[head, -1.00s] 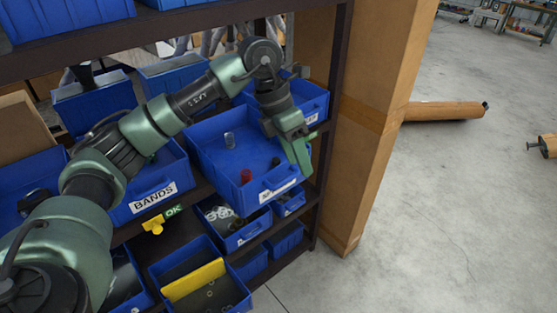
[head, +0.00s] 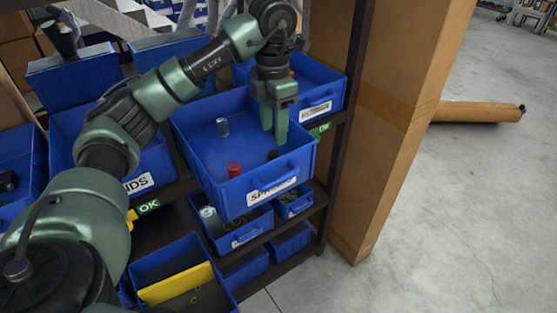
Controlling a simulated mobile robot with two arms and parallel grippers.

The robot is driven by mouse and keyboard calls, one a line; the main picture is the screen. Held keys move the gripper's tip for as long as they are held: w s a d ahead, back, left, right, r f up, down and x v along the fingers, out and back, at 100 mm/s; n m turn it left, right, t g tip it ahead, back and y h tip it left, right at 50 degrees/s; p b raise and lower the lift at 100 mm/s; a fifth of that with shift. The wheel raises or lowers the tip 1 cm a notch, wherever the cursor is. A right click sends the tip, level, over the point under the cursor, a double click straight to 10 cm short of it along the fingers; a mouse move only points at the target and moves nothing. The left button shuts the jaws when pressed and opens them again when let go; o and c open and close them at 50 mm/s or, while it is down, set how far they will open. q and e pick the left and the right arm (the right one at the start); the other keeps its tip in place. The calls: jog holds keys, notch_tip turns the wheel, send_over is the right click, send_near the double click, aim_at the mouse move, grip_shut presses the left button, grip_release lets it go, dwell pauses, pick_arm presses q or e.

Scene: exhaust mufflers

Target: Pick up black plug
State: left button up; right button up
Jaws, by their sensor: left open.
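A small black piece, likely the black plug (head: 273,154), lies in the blue bin (head: 209,192) labelled as springs, near its front right. My left gripper (head: 274,140) points straight down over the right part of that bin. Its two green fingers are apart, with nothing seen between them. The fingertips show just above the black piece in the picture; the exact gap in height cannot be told. My right gripper is not in view.
A cardboard column (head: 395,130) rises at the right, with open floor beyond.

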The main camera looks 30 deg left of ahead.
aim_at(273, 153)
pick_arm(q)
jog(key=shift+w+f, duration=0.15)
jog(key=shift+f, duration=0.95)
jog(key=shift+s+f, duration=0.25)
jog(key=shift+s, duration=0.1)
jog(key=shift+s+f+p, duration=0.15)
jog(key=shift+f+p, duration=0.15)
notch_tip(273, 153, down, 4)
jog(key=shift+r+p, duration=0.2)
jog(key=shift+p, duration=0.6)
jog(key=shift+f, duration=0.4)
grip_shut()
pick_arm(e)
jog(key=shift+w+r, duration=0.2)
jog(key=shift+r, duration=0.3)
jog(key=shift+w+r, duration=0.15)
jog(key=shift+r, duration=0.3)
